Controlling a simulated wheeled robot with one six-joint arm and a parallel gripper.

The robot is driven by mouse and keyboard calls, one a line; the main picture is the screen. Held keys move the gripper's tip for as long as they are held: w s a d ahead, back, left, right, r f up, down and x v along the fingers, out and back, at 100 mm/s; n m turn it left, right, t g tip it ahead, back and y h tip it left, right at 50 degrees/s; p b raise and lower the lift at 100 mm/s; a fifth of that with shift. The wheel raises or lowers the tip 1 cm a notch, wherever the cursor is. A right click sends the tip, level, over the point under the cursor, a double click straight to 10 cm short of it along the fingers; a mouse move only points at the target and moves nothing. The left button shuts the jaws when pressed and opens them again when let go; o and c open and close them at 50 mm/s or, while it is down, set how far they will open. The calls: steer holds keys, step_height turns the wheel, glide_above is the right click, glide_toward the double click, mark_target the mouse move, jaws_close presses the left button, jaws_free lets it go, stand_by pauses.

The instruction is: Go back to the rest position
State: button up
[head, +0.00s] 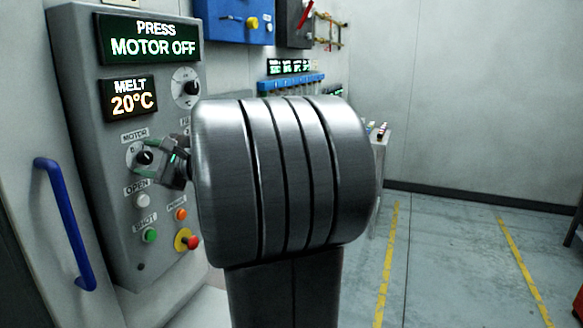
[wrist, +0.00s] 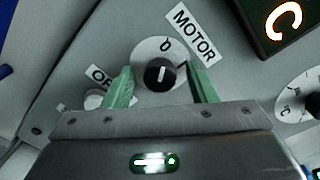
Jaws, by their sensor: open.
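My gripper (head: 157,161) is at the control panel (head: 75,90) on the left in the head view, in front of the MOTOR knob (head: 145,157). In the wrist view my gripper (wrist: 162,85) has its two green fingers apart, one on each side of the black MOTOR knob (wrist: 160,74). The fingers appear clear of the knob, and nothing is held. The display (head: 150,39) reads PRESS MOTOR OFF. My large metallic arm link hides the middle of the head view.
A MELT 20°C display (head: 130,97) and another dial (head: 186,87) are above. White, green, orange and red buttons (head: 187,240) sit below. A blue handle (head: 65,225) is at left. Grey floor with yellow lines (head: 388,260) lies open at right.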

steer(key=m+p, duration=0.6)
steer(key=p, duration=0.2)
steer(key=shift+r, duration=0.2)
steer(key=shift+f+m+p, duration=0.1)
steer(key=shift+m+p, duration=0.7)
steer(key=shift+p, duration=0.25)
steer(key=shift+f+m, duration=0.2)
steer(key=shift+m, duration=0.1)
